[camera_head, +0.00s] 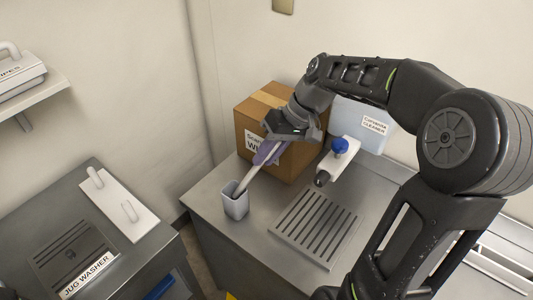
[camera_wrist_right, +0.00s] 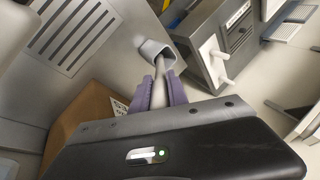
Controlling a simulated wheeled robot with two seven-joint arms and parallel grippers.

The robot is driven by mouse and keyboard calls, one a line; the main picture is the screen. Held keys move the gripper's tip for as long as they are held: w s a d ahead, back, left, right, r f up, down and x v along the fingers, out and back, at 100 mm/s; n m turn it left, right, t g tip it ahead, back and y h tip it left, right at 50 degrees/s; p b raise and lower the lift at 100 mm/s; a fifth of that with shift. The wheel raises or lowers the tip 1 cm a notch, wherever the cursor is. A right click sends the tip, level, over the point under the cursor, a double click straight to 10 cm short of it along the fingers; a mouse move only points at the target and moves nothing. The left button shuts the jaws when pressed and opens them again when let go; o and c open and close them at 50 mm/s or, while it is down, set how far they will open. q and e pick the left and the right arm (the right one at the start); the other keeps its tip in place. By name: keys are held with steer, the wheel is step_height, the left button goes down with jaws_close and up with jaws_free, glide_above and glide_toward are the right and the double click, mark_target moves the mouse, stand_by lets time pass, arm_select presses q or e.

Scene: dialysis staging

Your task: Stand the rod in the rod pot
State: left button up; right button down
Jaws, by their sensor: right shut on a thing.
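The pale rod (camera_head: 248,178) is in my right gripper (camera_head: 267,153), which is shut on it with its purple fingers. The rod is tilted, and its lower end reaches the mouth of the light grey rod pot (camera_head: 236,203). The pot stands upright near the left edge of the grey counter. In the right wrist view the rod (camera_wrist_right: 160,68) runs from between the fingers (camera_wrist_right: 159,92) to the opening of the pot (camera_wrist_right: 152,47). How deep the tip sits is hidden. My left gripper is not in view.
A cardboard box (camera_head: 245,130) stands just behind my right gripper. A slotted drain plate (camera_head: 315,228), a blue-knobbed fitting (camera_head: 340,147) and a white container (camera_head: 378,128) are to the right. The jug washer (camera_head: 75,250) is on the left, across a gap.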

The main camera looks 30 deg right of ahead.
steer(key=shift+f+b, duration=0.55)
steer(key=shift+f, duration=0.1)
steer(key=c, duration=1.3)
jaws_free()
steer(key=shift+r, duration=0.2)
steer(key=shift+r+p, duration=0.25)
steer(key=shift+p, duration=0.15)
steer(key=v, duration=1.2)
steer(key=shift+r+p, duration=0.25)
steer(key=shift+p, duration=0.2)
